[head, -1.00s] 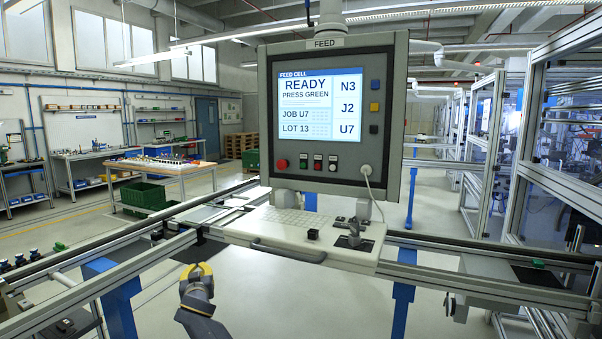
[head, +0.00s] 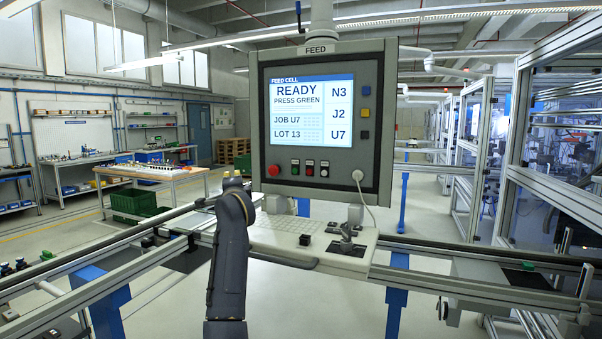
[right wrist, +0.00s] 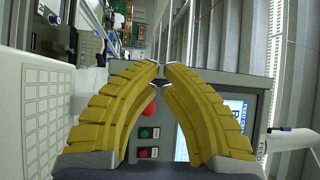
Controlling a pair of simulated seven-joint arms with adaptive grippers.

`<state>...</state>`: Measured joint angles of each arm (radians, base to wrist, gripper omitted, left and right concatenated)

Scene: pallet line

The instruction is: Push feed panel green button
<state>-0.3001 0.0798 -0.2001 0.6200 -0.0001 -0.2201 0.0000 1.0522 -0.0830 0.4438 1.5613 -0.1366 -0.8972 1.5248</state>
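The feed panel (head: 380,130) hangs upright with a lit screen (head: 311,108) reading READY, PRESS GREEN. The green button (head: 295,168) is in the row below the screen, between a red mushroom button (head: 274,170) and a small red button (head: 310,168). It also shows in the right wrist view (right wrist: 145,133), beyond the fingers. My right gripper (right wrist: 161,66) has yellow fingers with tips brought together and nothing between them. In the head view my right gripper (head: 232,181) is left of the panel, apart from the buttons, its fingers largely hidden by its wrist. My left gripper is not in view.
A white keyboard shelf (head: 350,262) with a joystick (head: 346,238) juts out below the panel. A white cable (head: 368,200) hangs from the panel's lower right. Rails (head: 480,248) run on both sides. A green crate (head: 135,203) stands farther back left.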

